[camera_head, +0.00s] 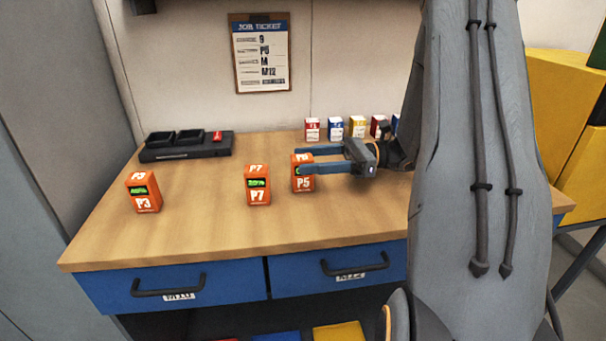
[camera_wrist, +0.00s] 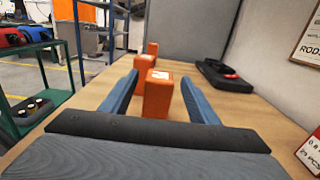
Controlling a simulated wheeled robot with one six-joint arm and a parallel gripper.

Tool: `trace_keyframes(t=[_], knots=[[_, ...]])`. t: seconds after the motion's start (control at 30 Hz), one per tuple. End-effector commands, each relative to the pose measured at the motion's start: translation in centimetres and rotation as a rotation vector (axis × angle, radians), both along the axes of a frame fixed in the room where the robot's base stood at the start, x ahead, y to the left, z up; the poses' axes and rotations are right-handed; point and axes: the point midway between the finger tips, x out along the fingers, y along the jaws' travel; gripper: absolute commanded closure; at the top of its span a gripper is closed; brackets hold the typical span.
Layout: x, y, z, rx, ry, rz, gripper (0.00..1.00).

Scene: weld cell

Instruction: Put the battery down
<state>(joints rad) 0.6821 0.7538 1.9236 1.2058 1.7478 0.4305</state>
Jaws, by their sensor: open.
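Orange batteries stand upright on the wooden bench (camera_head: 200,225). They are marked P3 (camera_head: 144,194), P7 (camera_head: 257,188) and P5 (camera_head: 303,184). My gripper (camera_head: 305,160) is open, with its two blue fingers level and one on each side of the P5 battery. In the wrist view the P5 battery (camera_wrist: 158,98) stands between the spread fingers (camera_wrist: 158,100), with a gap visible on both sides. The P5 battery appears to rest on the bench top. The finger nearer the head camera hides part of its front.
A black charger tray (camera_head: 187,153) sits at the back left. Small coloured boxes (camera_head: 335,129) line the wall behind my gripper. A job ticket (camera_head: 261,55) hangs above. Blue drawers (camera_head: 170,284) are below the bench's front edge. The front middle of the bench is clear.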

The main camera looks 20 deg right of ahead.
Motion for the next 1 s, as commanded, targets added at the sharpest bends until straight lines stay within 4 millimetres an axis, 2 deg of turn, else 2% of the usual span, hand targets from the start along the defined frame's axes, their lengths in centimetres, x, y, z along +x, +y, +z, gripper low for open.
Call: trace_keyframes(t=[0.17,0.5,0.73,0.77,1.0], knots=[[0.3,1.3,0.1,0.001,0.002,0.001,0.45],[1.3,5.5,0.0,0.001,0.002,0.001,0.45],[1.5,5.6,-0.1,0.0,0.001,-0.002,0.45],[1.5,5.6,-0.1,0.0,0.001,-0.002,0.49],[1.5,5.6,-0.1,0.0,0.001,-0.002,0.89]])
